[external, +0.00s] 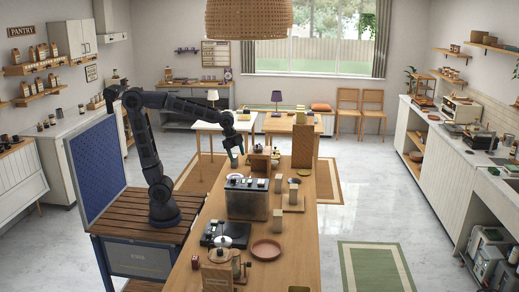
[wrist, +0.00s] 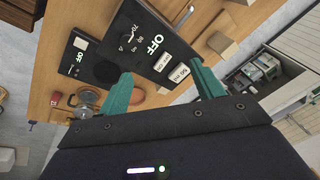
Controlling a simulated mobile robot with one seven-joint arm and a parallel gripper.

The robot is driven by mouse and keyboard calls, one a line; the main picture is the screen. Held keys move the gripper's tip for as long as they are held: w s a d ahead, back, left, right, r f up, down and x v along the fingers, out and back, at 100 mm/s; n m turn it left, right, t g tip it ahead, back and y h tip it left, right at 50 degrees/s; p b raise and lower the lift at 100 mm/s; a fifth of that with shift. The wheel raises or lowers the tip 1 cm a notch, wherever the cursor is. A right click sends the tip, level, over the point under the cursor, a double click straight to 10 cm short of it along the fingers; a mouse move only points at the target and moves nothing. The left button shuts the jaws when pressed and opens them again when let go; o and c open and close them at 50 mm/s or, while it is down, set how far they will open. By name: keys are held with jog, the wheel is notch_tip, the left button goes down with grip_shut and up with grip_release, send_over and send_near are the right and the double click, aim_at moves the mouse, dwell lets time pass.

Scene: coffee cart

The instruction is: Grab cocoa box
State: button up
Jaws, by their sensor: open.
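My gripper (external: 236,158) hangs above the far left part of the long wooden counter. In the wrist view my gripper (wrist: 160,70) shows two green fingers spread apart with nothing between them. I cannot read a cocoa label on any box.
A black machine (external: 246,202) marked OFF stands mid-counter; it also shows in the wrist view (wrist: 148,40). A black scale (external: 222,234), a glass vessel (external: 221,254) and a reddish dish (external: 266,249) are nearer.

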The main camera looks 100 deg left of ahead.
jog(key=w+a+f+m, duration=0.3)
jog(key=w+a, duration=0.4)
jog(key=w, duration=0.2)
jog(key=m+g, duration=0.3)
jog(key=m, duration=0.5)
send_over(279, 176)
jog(key=shift+h, duration=0.3)
notch_tip(279, 176, down, 17)
jog(key=shift+w+f, duration=0.1)
jog(key=shift+w, duration=0.05)
jog(key=shift+a+f+m, duration=0.2)
jog(key=shift+f+m, duration=0.1)
jog(key=shift+f, duration=0.1)
notch_tip(279, 176, down, 5)
jog(key=shift+r, duration=0.1)
jog(key=shift+d+f, duration=0.15)
jog(key=shift+f, duration=1.2)
jog(key=shift+d+f, duration=0.1)
jog(key=shift+f, duration=1.25)
jog(key=c, duration=1.2)
